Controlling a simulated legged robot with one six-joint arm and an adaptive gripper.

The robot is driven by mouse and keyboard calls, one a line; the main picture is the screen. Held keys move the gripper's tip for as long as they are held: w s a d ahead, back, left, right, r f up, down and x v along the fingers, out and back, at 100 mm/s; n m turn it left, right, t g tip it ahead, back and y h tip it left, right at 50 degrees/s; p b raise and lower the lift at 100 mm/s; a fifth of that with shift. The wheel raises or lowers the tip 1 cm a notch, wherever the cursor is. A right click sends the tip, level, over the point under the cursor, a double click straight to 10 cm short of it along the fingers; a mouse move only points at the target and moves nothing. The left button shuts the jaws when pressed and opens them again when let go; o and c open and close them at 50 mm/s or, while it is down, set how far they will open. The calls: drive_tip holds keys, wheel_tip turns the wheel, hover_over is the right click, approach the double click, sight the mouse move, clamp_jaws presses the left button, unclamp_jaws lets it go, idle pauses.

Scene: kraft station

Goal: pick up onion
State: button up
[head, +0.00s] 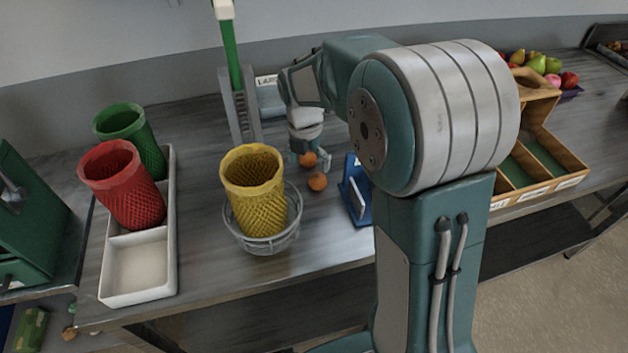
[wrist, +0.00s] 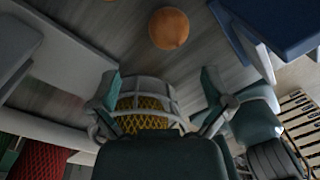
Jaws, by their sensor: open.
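Two round orange-brown onions are on the grey table behind the yellow mesh basket in the head view. The nearer onion (head: 317,181) lies bare on the table, left of a blue holder. The farther onion (head: 308,159) shows right at my gripper (head: 310,157), partly overlapped by it. In the wrist view my gripper (wrist: 160,85) has its two fingers spread wide, with nothing held between them. One onion (wrist: 169,28) lies beyond the fingertips near the top of that view. I cannot tell the exact gap between fingers and onion.
The yellow basket (head: 252,180) stands in a wire bowl (head: 262,243) in front of the onions. The blue holder (head: 355,190) is close on their right. A slotted grey stand (head: 240,105) rises at left. Red (head: 122,185) and green (head: 130,138) baskets sit in a white tray (head: 138,297).

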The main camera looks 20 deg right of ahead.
sight(317, 175)
drive_tip(key=f, duration=0.2)
drive_tip(key=d+f, duration=0.1)
drive_tip(key=f, duration=0.1)
drive_tip(key=d+f, duration=0.1)
drive_tip(key=f, duration=0.1)
drive_tip(key=shift+s+d, duration=0.1)
drive_tip(key=shift+s, duration=0.05)
drive_tip(key=shift+f, duration=0.2)
drive_tip(key=shift+a, duration=0.35)
drive_tip(key=shift+d, duration=0.2)
drive_tip(key=c, duration=1.1)
